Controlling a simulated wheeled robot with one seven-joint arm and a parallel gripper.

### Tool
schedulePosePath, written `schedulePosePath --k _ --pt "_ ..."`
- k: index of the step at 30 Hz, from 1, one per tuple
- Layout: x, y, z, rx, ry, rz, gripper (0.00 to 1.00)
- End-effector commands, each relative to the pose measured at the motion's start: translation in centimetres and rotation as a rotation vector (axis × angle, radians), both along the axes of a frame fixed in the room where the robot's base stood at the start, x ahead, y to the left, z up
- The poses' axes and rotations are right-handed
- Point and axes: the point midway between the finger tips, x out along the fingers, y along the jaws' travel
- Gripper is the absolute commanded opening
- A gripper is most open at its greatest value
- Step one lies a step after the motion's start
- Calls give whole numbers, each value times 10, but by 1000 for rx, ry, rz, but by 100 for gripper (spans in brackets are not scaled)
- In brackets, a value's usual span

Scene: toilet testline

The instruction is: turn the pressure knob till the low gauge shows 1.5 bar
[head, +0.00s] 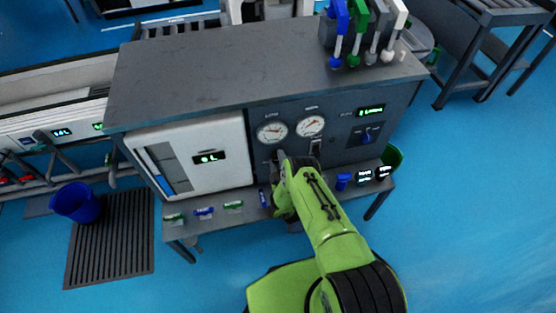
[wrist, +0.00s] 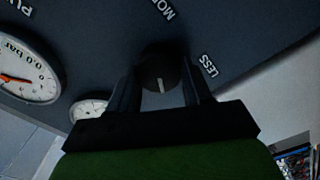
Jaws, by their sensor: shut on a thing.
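The pressure knob (wrist: 158,66) is dark and round with a pale pointer mark, on the dark panel between the words MORE and LESS in the wrist view. My gripper (wrist: 160,80) is shut on it, one finger on each side. In the head view my gripper (head: 283,160) reaches the panel below the gauges and hides the knob. Two round white gauges, a left one (head: 272,132) and a right one (head: 310,126), sit above it. In the wrist view a large gauge (wrist: 22,75) reads 0.0 bar with a red needle. A gauge below it (wrist: 88,108) is partly hidden. I cannot tell which is the low gauge.
A blue knob (head: 368,135) with a green display sits to the right on the panel. A white panel (head: 190,160) is at left. Several small valves and blocks lie on the ledge (head: 235,220) below.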

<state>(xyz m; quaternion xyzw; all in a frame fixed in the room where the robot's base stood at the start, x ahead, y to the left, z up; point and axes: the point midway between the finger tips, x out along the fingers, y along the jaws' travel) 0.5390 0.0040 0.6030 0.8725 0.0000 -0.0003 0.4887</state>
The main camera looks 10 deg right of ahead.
Motion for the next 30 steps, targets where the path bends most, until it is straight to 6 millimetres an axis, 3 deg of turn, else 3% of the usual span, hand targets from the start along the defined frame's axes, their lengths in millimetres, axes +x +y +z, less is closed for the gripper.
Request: schedulePosePath --k 16,17,21,30 --pt "0 1 0 -26 -1 3 19" --pt "0 1 0 -26 -1 3 51" --pt "0 1 0 -26 0 2 72" --pt "0 1 0 -26 -1 1 75"
